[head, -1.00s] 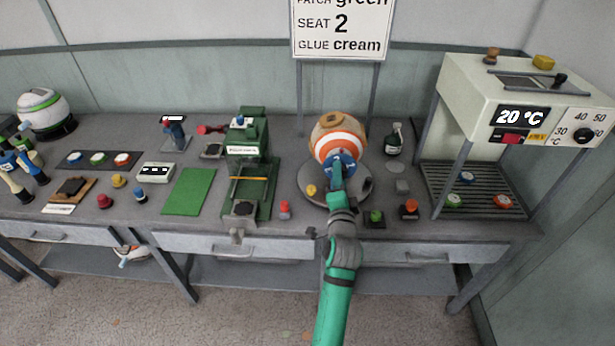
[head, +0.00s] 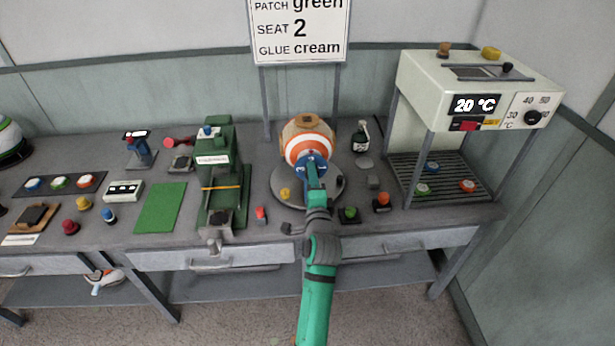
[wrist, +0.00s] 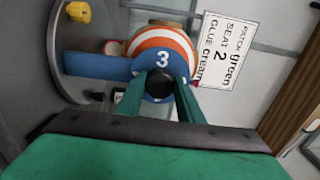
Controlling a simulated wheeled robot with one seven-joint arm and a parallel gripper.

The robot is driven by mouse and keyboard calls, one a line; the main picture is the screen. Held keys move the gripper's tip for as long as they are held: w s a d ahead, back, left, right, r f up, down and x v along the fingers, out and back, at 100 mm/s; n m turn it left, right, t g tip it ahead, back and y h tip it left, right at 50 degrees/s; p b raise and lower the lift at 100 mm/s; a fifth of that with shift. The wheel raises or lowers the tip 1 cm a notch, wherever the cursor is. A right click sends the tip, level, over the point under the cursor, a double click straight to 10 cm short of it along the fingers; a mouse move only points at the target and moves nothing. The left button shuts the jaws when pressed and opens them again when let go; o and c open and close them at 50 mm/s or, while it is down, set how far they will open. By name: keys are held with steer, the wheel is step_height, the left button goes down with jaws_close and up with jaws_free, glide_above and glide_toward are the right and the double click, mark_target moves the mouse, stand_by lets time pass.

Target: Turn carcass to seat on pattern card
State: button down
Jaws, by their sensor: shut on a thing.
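The carcass (head: 306,141) is a tan ball with an orange and white band on a round grey turntable (head: 333,188). A blue piece (head: 302,162) is on its near side; in the wrist view this blue piece (wrist: 163,61) shows the number 3. My gripper (head: 313,172) reaches it from the front. In the wrist view my gripper (wrist: 161,92) has its green fingers on both sides of a black round knob (wrist: 159,84) in front of the 3, and is shut on it. The pattern card (head: 299,30) behind reads patch green, seat 2, glue cream.
A yellow knob (head: 285,194) sits on the turntable's left. A green press (head: 218,140) stands to the left, a dark bottle (head: 361,138) behind right, and a heater reading 20 °C (head: 475,95) at far right. Small red, green and orange-topped pieces line the front edge.

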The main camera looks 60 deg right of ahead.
steer(key=c, duration=1.2)
jaws_free()
steer(key=v, duration=1)
steer(key=shift+s+a, duration=0.1)
steer(key=shift+a, duration=0.2)
steer(key=shift+s, duration=0.15)
steer(key=shift+s, duration=0.1)
